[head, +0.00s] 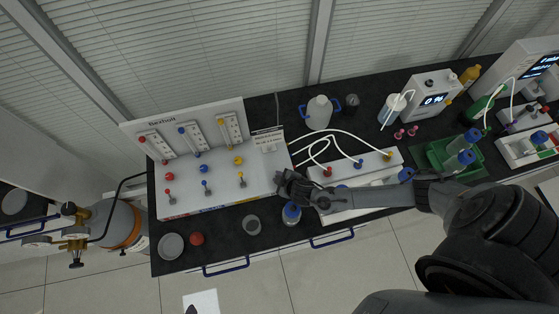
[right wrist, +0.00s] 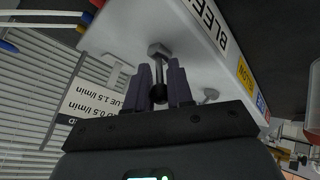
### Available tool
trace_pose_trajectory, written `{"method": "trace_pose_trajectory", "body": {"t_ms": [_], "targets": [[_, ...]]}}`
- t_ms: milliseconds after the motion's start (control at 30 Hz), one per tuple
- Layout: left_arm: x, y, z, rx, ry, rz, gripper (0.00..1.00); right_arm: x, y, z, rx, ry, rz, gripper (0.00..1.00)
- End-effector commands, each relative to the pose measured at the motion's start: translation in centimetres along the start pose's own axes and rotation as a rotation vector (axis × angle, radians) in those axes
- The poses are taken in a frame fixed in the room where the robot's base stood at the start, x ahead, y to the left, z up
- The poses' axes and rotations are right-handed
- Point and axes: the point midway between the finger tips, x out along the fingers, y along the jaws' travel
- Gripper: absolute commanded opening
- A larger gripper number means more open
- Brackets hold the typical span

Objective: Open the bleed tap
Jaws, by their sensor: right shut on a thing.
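A white box with a "BLEED" label shows in the right wrist view (right wrist: 150,25) and as the gas panel in the head view (head: 222,196). On it is a tap with a grey metal lever (right wrist: 158,52) and a dark round knob (right wrist: 158,95). My right gripper (right wrist: 156,82) is shut on this tap, one finger on each side of the lever. In the head view my right gripper (head: 281,182) is at the panel's right end and hides the tap. My left gripper is not in view.
Red, blue and yellow knobs (head: 203,168) stand on the panel left of my gripper. Right of it is a white manifold (head: 345,172) with white tubes.

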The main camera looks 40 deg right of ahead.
Motion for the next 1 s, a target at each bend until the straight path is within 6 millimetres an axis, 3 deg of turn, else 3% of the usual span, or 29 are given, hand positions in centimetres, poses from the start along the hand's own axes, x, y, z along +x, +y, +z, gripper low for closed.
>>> {"method": "trace_pose_trajectory", "body": {"t_ms": [233,267,400,767,1000], "targets": [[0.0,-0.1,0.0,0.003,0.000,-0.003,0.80,0.1,-0.1,0.4,-0.003,-0.007,-0.001,0.00],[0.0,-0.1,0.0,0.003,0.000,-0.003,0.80,0.1,-0.1,0.4,-0.003,-0.007,-0.001,0.26],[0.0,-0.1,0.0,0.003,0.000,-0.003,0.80,0.1,-0.1,0.3,-0.002,-0.006,-0.002,0.43],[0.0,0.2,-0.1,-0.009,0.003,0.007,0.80,-0.1,-0.1,0.1,-0.001,-0.002,-0.003,0.43],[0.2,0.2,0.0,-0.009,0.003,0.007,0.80,-1.4,0.8,-0.9,-0.001,-0.001,-0.002,0.43]]}}
